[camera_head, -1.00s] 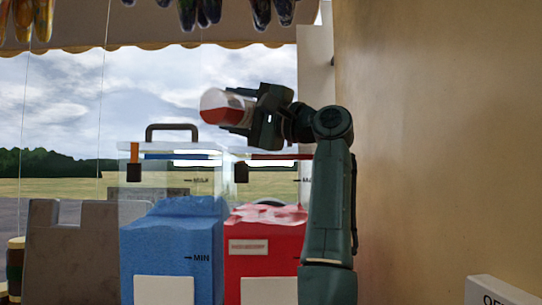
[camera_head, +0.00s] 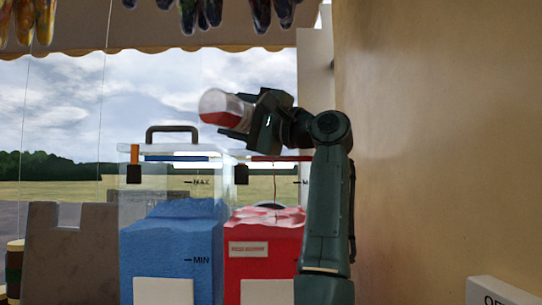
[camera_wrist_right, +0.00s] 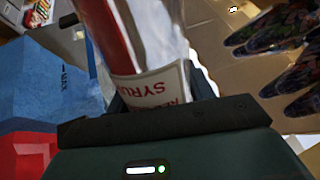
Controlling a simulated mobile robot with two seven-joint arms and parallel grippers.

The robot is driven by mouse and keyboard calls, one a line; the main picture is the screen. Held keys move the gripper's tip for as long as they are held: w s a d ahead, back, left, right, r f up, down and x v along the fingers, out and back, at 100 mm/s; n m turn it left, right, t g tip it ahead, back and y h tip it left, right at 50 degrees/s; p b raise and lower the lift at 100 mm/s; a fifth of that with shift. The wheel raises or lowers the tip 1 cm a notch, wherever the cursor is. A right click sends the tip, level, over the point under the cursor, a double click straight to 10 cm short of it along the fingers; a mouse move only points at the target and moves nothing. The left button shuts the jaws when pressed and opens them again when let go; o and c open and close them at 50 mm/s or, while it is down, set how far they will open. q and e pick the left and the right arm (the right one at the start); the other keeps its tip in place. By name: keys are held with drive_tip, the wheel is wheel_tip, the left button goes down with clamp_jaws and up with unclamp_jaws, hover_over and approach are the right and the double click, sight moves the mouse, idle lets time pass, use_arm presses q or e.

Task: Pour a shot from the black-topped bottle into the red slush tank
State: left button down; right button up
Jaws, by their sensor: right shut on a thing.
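My right gripper (camera_head: 240,116) is shut on a clear bottle (camera_head: 220,102) with red liquid in it, held tilted above the tanks. In the right wrist view the bottle (camera_wrist_right: 130,35) runs up from the jaws, with a white label reading "SYRU". Its black top is not visible; the mouth end is hidden behind the gripper in the head view. The red slush tank (camera_head: 263,247) stands below, its red slush surface uneven. A thin red stream (camera_head: 276,190) falls into its upper part. My left gripper is out of view.
The blue slush tank (camera_head: 170,245) stands directly left of the red one, under a clear lid with a dark handle (camera_head: 172,129). A wall (camera_head: 440,130) closes the right side. Dark hanging bunches (camera_head: 200,14) are overhead. A grey block (camera_head: 68,250) stands at left.

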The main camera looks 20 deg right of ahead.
drive_tip(key=shift+m+h, duration=0.3)
drive_tip(key=shift+m, duration=0.5)
idle(1.7)
drive_tip(key=shift+s+n, duration=0.1)
drive_tip(key=shift+n, duration=0.3)
drive_tip(key=shift+s+a+r+n+y+p, duration=0.1)
drive_tip(key=shift+r+n+y+p, duration=0.2)
drive_tip(key=shift+n, duration=0.25)
drive_tip(key=shift+s+a+r+n+y+p, duration=0.15)
drive_tip(key=shift+r+n, duration=0.2)
drive_tip(key=shift+n, duration=0.2)
drive_tip(key=shift+w+a+r+n+g+y+p, duration=0.15)
drive_tip(key=shift+n+g+y+p, duration=0.2)
drive_tip(key=shift+n, duration=0.65)
drive_tip(key=shift+s+f+n+g, duration=0.25)
drive_tip(key=shift+s+f+n, duration=0.05)
drive_tip(key=shift+f+n, duration=0.1)
drive_tip(key=shift+s+a+f+n, duration=0.15)
drive_tip(key=shift+a+f+n, duration=0.15)
drive_tip(key=shift+n, duration=0.2)
drive_tip(key=shift+d+n+g, duration=0.15)
drive_tip(key=shift+n+g, duration=0.15)
drive_tip(key=shift+n, duration=0.3)
drive_tip(key=shift+r, duration=0.1)
